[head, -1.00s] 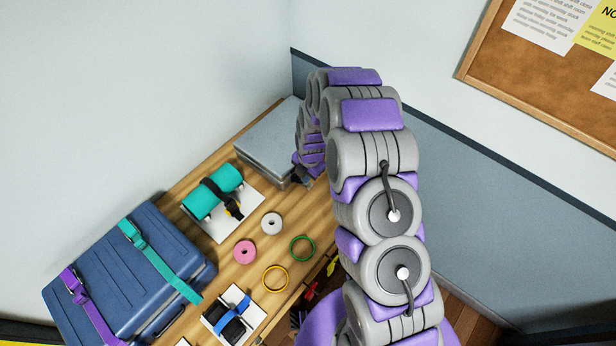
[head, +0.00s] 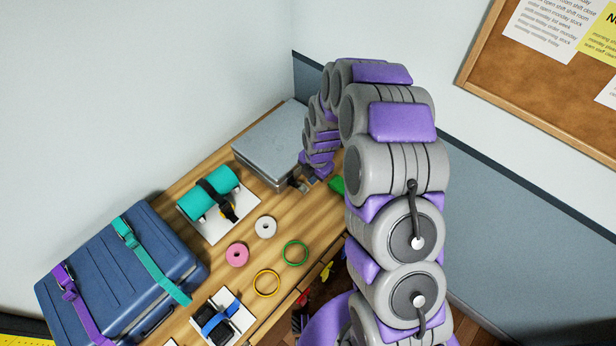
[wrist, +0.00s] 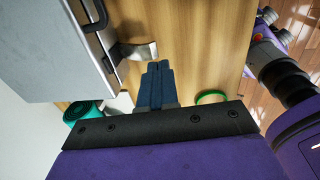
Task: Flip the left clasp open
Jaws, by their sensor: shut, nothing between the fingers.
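The grey metal case (head: 268,150) lies at the back of the bench. It also fills the upper left of the wrist view (wrist: 45,50). A silver clasp (wrist: 138,50) juts out from the case front, below the dark handle (wrist: 92,15). It looks swung away from the case wall. It is at the case's near end, which I take as the left one; the other clasp is not visible. My gripper (wrist: 157,68) is shut and empty, its blue fingertips just below and right of the clasp. A small gap seems to separate them. In the head view my gripper (head: 312,180) is small beside the case front.
A teal roll (head: 210,192) with a black strap is left of my gripper. White, pink, yellow and green rings (head: 295,253) lie on the bench. A blue strapped case (head: 120,275) is farther left. A green object (head: 337,185) sits near the bench's right edge.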

